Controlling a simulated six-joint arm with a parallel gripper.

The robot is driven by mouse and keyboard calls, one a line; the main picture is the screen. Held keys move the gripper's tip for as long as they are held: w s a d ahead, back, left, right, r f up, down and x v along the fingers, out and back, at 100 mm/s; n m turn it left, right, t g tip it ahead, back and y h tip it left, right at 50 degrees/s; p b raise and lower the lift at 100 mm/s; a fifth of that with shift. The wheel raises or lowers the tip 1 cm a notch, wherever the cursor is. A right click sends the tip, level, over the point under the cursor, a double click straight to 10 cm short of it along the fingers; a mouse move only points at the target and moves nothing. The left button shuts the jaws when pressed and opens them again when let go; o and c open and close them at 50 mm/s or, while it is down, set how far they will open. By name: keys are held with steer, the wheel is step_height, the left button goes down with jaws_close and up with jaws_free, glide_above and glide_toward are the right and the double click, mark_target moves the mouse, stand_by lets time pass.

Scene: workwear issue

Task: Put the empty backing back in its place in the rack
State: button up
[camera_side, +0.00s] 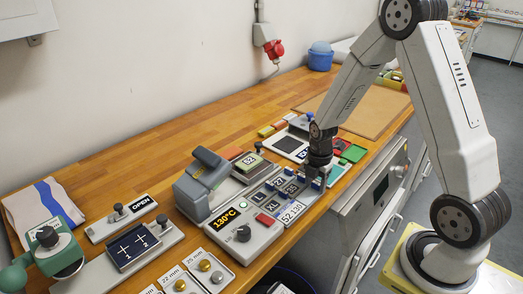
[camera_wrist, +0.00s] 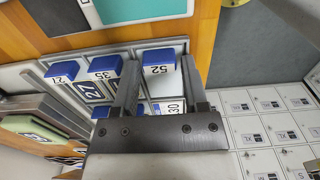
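My gripper (camera_wrist: 158,72) points down over the near right end of a light rack (camera_wrist: 120,52) of number cards. Its two dark fingers stand apart. A blue-topped piece marked 52 (camera_wrist: 158,60) shows between them, and I see no firm contact. Blue-topped pieces marked 21 (camera_wrist: 62,71) and 35 (camera_wrist: 104,66) stand to its left. A dark plate marked 27 (camera_wrist: 88,89) lies below them. In the side view my gripper (camera_side: 318,180) is at the rack's right end, hiding part of it. I cannot tell which piece is the empty backing.
A grey press (camera_side: 203,182) and a control box reading 130°C (camera_side: 245,238) stand left of the rack. A dark board with white crosses (camera_side: 132,247) and an OPEN sign (camera_side: 130,208) are further left. Green and red pieces (camera_side: 352,153) lie behind my gripper. The back left bench (camera_side: 140,155) is clear.

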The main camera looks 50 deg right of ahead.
mark_target(315, 184)
steer(key=shift+r, duration=0.15)
step_height(315, 184, up, 12)
stand_by(1.1)
stand_by(0.5)
steer(key=s+a+f+m+t, duration=0.1)
steer(key=s+a+m, duration=0.2)
steer(key=a+m, duration=0.3)
steer(key=s+a+f+m+t, duration=0.1)
steer(key=s+a+m, duration=0.2)
steer(key=a+m, duration=0.4)
steer(key=m, duration=0.5)
steer(key=shift+s+a+f+t, duration=0.2)
steer(key=shift+f+t, duration=0.1)
steer(key=shift+f, duration=0.05)
